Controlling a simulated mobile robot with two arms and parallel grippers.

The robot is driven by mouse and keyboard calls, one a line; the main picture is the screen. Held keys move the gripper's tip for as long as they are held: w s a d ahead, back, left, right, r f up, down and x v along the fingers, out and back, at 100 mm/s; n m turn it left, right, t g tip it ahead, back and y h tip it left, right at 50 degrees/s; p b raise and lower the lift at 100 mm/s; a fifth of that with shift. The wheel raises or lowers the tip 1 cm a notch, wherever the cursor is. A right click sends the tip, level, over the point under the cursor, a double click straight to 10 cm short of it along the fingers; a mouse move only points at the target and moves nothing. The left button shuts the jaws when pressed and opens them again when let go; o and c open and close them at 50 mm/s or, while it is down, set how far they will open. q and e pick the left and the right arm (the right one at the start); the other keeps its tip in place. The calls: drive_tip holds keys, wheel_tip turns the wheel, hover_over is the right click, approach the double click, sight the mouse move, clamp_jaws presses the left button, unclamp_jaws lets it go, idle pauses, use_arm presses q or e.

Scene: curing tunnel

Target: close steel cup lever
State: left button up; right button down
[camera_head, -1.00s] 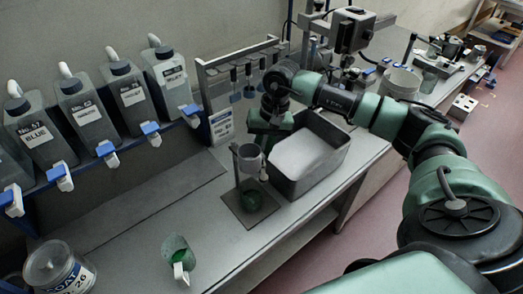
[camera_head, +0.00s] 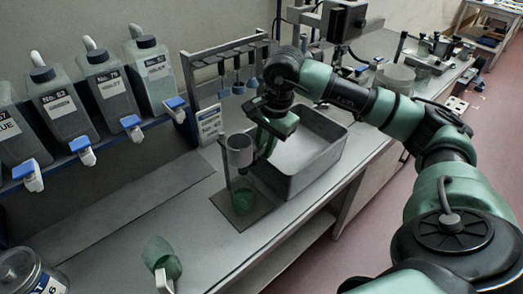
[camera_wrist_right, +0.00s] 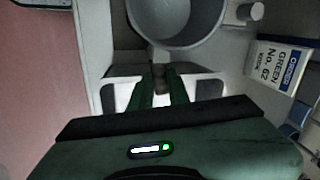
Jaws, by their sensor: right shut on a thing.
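The steel cup (camera_head: 239,150) is held upright on a stand over a base plate (camera_head: 222,206). In the right wrist view the round steel cup (camera_wrist_right: 180,38) is at the top, and its small dark lever (camera_wrist_right: 159,76) points towards me. My right gripper (camera_head: 264,152) is at the right side of the cup. In the right wrist view its two green fingers (camera_wrist_right: 160,88) are shut on the lever. A greenish clear beaker (camera_head: 243,201) stands on the base plate below the cup. My left gripper is in neither view.
A grey tray (camera_head: 333,160) stands close right of the stand. Labelled bottles (camera_head: 153,75) with blue-and-white taps line the left shelf. An order card (camera_wrist_right: 282,66) stands beside the cup.

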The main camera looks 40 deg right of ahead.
drive_tip(key=shift+s+m+b, duration=0.3)
drive_tip(key=shift+m+b, duration=0.25)
drive_tip(key=shift+m, duration=0.55)
drive_tip(key=c, duration=1.3)
unclamp_jaws()
drive_tip(key=shift+s, duration=0.1)
drive_tip(key=shift+c, duration=0.2)
wheel_tip(320, 180, up, 8)
drive_tip(key=s+b, duration=0.1)
drive_tip(key=shift+s+f, duration=0.15)
drive_tip(key=shift+s, duration=0.1)
drive_tip(key=shift+s+d+f, duration=0.1)
